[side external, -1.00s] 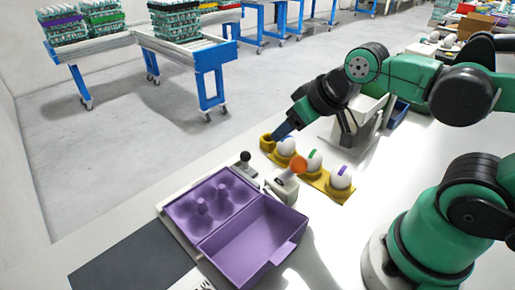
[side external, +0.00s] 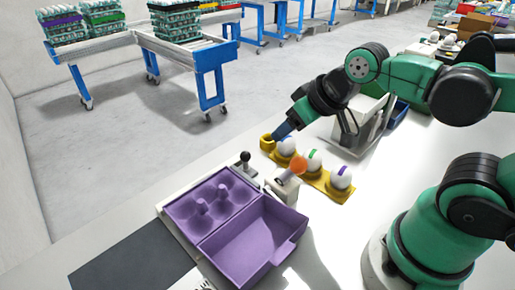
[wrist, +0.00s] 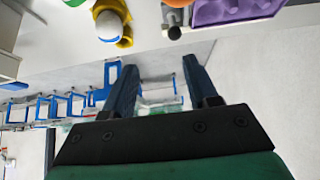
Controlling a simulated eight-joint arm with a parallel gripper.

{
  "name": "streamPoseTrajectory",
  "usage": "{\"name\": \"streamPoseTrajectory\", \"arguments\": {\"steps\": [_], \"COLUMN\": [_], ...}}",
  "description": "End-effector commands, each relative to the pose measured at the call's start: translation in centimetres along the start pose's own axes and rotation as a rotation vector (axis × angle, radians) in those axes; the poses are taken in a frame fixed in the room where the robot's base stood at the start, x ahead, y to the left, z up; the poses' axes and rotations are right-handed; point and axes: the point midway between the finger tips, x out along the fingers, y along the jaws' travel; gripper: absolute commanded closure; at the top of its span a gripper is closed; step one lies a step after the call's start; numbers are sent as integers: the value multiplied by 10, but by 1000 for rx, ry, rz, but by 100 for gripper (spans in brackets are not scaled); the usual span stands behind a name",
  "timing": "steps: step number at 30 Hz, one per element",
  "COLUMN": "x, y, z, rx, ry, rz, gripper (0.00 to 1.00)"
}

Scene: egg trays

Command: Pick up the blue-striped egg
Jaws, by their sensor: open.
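A white egg (side external: 287,147) sits in the yellow holder (side external: 314,183) at its far end, beside an empty cup. It is partly hidden by my gripper in the side view, so its stripe does not show clearly there. My gripper (side external: 280,134) is beside and slightly above this egg. In the wrist view my gripper (wrist: 151,66) has its fingers apart with nothing between them. A green-striped egg (side external: 313,160) and a purple-striped egg (side external: 341,177) sit in the same holder.
An open purple egg carton (side external: 252,240) lies in front of the holder, its cups empty. A grey stand (side external: 355,125) is behind.

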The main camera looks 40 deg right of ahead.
Motion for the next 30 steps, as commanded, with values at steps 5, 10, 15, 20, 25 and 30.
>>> {"name": "streamPoseTrajectory", "arguments": {"steps": [5,10,15,20,25,30], "x": [0,0,0,1,11,35], "y": [0,0,0,2,16,41], "z": [0,0,0,-2,-12,-20], "rx": [0,0,0,5,39,98], "ry": [0,0,0,-14,-112,-271], "rz": [0,0,0,4,30,58], "gripper": [45,6,6,6,6,6]}}
